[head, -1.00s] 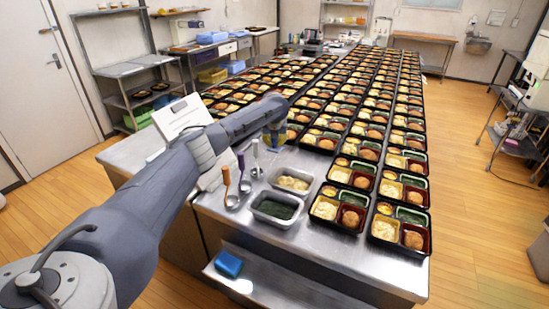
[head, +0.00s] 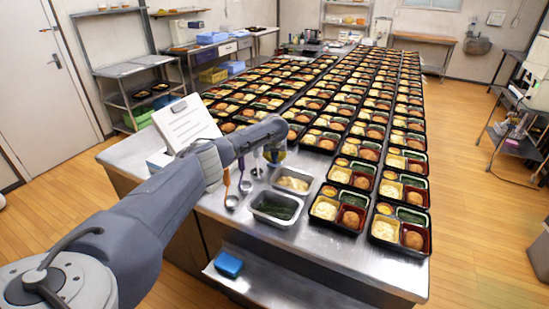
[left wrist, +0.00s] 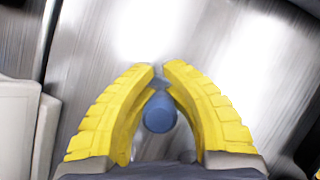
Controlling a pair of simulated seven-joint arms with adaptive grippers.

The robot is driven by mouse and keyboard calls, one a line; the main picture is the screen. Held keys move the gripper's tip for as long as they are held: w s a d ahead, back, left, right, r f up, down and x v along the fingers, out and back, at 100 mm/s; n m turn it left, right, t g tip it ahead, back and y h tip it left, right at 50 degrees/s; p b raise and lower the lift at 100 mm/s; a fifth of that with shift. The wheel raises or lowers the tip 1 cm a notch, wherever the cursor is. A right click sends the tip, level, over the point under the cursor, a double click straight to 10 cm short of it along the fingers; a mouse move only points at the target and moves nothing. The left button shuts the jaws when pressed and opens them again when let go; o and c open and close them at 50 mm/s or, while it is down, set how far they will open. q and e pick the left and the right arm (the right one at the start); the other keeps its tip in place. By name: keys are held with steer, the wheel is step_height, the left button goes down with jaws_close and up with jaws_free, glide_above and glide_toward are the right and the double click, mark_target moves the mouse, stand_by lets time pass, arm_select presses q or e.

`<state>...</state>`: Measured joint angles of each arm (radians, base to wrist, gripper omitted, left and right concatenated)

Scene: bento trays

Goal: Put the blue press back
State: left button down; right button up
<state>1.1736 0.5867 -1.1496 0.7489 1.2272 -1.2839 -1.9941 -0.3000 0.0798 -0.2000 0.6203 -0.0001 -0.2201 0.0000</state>
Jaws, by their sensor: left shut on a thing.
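My left gripper (head: 276,157) is over the near left part of the steel table, just behind the two food pans; my own arm covers much of it in the head view. In the left wrist view its yellow fingers (left wrist: 160,72) are closed around the blue press (left wrist: 160,112), whose round blue end shows between them. The press's lower part is hidden, and I cannot tell whether it touches the table. My right gripper is not in view.
A pan of greens (head: 277,207) and a pan of pale food (head: 293,181) stand at the near edge. An orange-handled utensil (head: 227,182) and a purple-handled one (head: 242,172) lie left of them. A document stand (head: 186,122) is behind. Filled bento trays (head: 350,180) cover the right.

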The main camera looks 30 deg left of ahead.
arm_select(q)
steer(key=shift+f, duration=0.1)
steer(key=c, duration=1.5)
jaws_free()
steer(key=shift+s+r, duration=0.2)
steer(key=shift+r, duration=0.35)
steer(key=v, duration=1.1)
steer(key=shift+d, duration=0.1)
